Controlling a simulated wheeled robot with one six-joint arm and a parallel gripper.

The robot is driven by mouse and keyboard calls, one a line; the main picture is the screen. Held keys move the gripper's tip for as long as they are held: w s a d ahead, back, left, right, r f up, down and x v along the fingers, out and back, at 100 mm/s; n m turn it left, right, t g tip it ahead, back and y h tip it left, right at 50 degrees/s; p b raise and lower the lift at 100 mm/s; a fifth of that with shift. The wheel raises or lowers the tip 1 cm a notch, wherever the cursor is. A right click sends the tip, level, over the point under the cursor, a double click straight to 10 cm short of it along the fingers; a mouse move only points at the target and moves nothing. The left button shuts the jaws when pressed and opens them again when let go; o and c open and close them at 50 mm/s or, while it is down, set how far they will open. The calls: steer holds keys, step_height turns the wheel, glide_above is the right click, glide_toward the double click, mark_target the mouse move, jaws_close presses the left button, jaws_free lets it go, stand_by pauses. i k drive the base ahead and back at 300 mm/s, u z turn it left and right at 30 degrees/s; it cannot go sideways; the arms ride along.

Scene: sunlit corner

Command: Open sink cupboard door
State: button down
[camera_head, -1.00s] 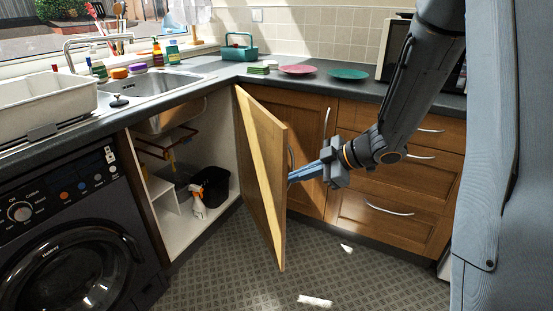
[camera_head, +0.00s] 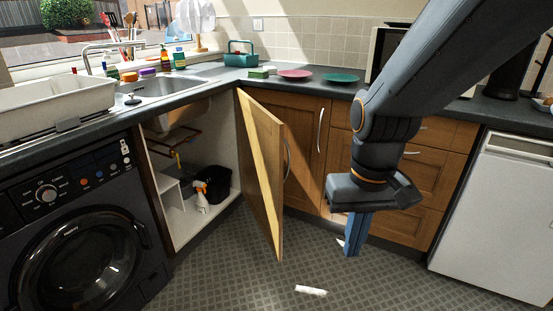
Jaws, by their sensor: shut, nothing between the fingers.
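The sink cupboard door (camera_head: 262,175) is a wooden door standing wide open, seen nearly edge-on, swung out into the room. Its curved metal handle (camera_head: 287,160) is on the side facing right. The sink cupboard (camera_head: 185,222) is open to view, with its pale floor and inner wall showing. My gripper (camera_head: 352,248) is shut and empty, pointing down over the floor. It is to the right of the door, clear of both door and handle.
A black bin (camera_head: 218,185) and a spray bottle (camera_head: 202,197) stand inside the cupboard. A washing machine (camera_head: 80,235) is at left. Wooden drawers (camera_head: 425,185) stand behind my arm, and a white appliance (camera_head: 500,215) is at right.

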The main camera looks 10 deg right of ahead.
mark_target(262, 140)
steer(key=u, duration=0.6)
steer(key=i, duration=1.2)
steer(key=z, duration=0.05)
